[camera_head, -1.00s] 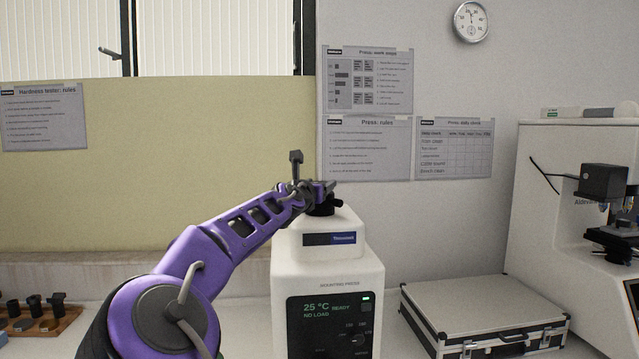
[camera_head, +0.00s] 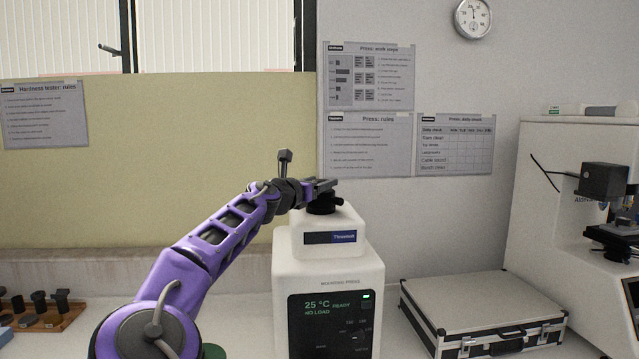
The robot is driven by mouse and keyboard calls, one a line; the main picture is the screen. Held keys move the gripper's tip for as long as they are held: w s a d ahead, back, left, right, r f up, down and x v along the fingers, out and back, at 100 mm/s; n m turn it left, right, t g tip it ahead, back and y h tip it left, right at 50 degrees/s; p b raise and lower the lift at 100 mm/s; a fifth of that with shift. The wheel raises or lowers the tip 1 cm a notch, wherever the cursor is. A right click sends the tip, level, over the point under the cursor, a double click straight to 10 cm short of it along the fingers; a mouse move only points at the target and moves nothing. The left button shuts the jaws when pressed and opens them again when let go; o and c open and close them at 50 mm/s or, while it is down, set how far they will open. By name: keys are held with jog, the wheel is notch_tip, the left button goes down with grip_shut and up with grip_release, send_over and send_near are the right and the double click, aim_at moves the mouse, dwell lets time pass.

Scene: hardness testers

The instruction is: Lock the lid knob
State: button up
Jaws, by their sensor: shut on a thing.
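The mounting press (camera_head: 327,268) is a white machine in the middle of the view, with a lit panel reading 25 °C, READY and NO LOAD. Its black lid knob (camera_head: 324,206) sits on top of the lid. My gripper (camera_head: 326,188) is at the top of the press, shut on the lid knob. My arm reaches in from the lower left. The fingers partly cover the knob, and the fine contact is too small to see. I cannot tell the knob's lock position from this view.
A silver case (camera_head: 482,311) lies on the bench to the right of the press. A white tester (camera_head: 560,210) stands at the far right. A wooden rack (camera_head: 42,318) with several black parts is at the lower left. The wall behind carries posters.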

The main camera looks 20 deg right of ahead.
jog(key=o, duration=1.4)
jog(key=shift+c, duration=0.2)
jog(key=v, duration=1.7)
jog(key=shift+a, duration=0.15)
jog(key=shift+s, duration=0.1)
